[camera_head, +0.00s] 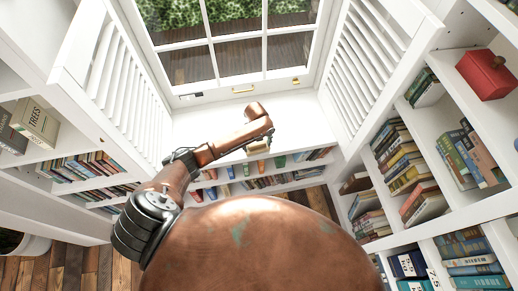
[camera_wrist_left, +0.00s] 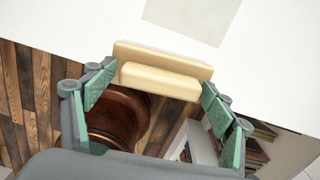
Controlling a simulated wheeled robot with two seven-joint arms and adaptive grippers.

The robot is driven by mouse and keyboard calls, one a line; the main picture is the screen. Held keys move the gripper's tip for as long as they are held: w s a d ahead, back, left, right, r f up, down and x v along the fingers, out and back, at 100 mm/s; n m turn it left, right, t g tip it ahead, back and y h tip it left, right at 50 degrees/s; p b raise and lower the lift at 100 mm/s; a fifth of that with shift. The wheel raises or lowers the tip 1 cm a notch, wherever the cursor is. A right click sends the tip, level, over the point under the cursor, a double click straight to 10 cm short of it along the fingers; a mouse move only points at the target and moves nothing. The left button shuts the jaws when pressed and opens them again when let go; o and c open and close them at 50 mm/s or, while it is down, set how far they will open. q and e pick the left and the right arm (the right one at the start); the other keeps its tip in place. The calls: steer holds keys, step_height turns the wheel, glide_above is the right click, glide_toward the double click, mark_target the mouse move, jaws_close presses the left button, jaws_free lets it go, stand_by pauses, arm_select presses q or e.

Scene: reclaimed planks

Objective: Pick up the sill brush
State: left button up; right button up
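The sill brush (camera_wrist_left: 160,72), a pale wooden bar with a smaller block along it, lies at the front edge of the white sill (camera_wrist_left: 80,30) in the left wrist view. My left gripper (camera_wrist_left: 158,95) has its green-padded fingers spread wide, one near each end of the brush's smaller block. I cannot tell whether the pads touch it. In the head view the brush (camera_head: 257,147) is a small tan shape below my copper left arm, whose gripper (camera_head: 262,138) is mostly hidden. My right gripper is not in view.
Bookshelves fill both sides and the space under the sill. A red box (camera_head: 487,75) sits on the upper right shelf. Bare sill lies left of my arm.

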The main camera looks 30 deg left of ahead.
mark_target(257, 145)
arm_select(q)
steer(key=shift+s+f, duration=0.15)
steer(key=shift+s, duration=0.05)
steer(key=c, duration=0.8)
steer(key=shift+d, duration=0.1)
steer(key=shift+c, duration=0.3)
steer(key=shift+s+f, duration=0.1)
steer(key=shift+f, duration=0.05)
steer(key=shift+r+p, duration=0.6)
steer(key=shift+p, duration=0.15)
steer(key=shift+w+r+p, duration=0.2)
steer(key=shift+r+p, duration=0.95)
steer(key=shift+r, duration=0.05)
steer(key=shift+s+a+r+p, duration=0.35)
steer(key=shift+s+r+p, duration=1.3)
steer(key=shift+s+p, duration=1.05)
steer(key=shift+s+a+r+p, duration=0.35)
steer(key=shift+s+r+p, duration=1.4)
steer(key=shift+p, duration=1.6)
steer(key=shift+s+a+r+p, duration=0.35)
steer(key=shift+s+r+p, duration=1.15)
steer(key=shift+s+p, duration=1.25)
